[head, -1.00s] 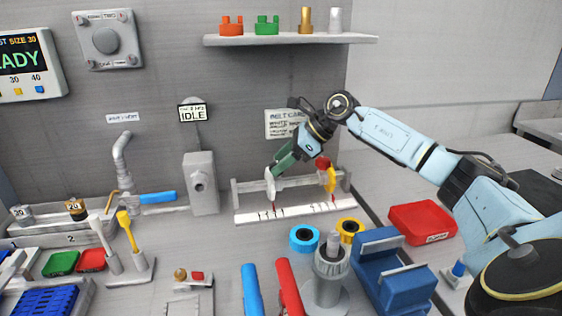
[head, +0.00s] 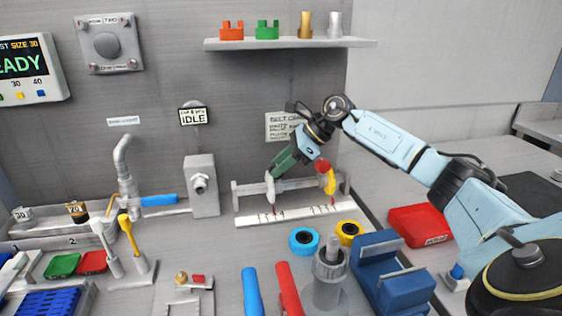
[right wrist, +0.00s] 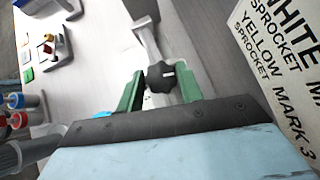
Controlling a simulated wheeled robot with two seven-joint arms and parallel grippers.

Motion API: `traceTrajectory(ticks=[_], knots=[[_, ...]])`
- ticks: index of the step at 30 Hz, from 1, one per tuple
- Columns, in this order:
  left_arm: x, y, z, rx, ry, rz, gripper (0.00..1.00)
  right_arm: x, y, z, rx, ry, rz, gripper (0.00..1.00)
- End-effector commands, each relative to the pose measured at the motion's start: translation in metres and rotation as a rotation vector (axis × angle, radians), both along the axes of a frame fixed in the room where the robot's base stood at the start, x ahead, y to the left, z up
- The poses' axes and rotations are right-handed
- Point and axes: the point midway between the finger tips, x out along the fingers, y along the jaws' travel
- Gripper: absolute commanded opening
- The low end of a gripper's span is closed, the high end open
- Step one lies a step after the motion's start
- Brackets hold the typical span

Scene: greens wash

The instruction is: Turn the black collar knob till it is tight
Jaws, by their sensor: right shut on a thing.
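The black collar knob (right wrist: 160,76) has a lobed rim and a white mark on its face. In the right wrist view it sits between the green fingers of my right gripper (right wrist: 160,90), which is shut on it. In the head view my right gripper (head: 274,172) reaches down to the white sprocket (head: 270,188) at the left part of the belt rail, and the knob is hidden there. A yellow sprocket (head: 331,181) with a red knob (head: 323,166) stands on the right part of the rail. My left gripper is not in view.
A white scale strip (head: 300,214) lies before the rail. Blue (head: 303,241) and yellow (head: 348,231) rings, a grey post (head: 329,280) and a blue block (head: 395,285) stand in front. The belt card (head: 281,126) hangs on the wall behind the gripper.

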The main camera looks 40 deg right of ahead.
Motion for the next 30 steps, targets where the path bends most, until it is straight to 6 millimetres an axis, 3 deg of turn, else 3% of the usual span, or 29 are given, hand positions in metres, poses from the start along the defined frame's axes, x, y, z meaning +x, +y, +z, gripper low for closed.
traceTrajectory(ticks=[6,15,16,21,30], knots=[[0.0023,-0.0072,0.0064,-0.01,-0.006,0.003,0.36,0.0011,-0.0007,0.0008,0.0,0.001,0.107,0.14],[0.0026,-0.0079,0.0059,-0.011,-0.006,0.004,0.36,0.0007,-0.0009,-0.0005,-0.002,0.0,0.119,0.14],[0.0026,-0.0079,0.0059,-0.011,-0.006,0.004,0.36,0.0006,-0.0009,-0.0004,-0.002,0.0,0.119,0.38],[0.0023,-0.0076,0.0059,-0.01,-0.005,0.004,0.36,0.0007,-0.0009,-0.0002,-0.001,0.0,0.118,0.58],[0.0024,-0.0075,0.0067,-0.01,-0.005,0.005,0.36,0.0,-0.002,0.0015,0.0,-0.001,0.117,0.58]])
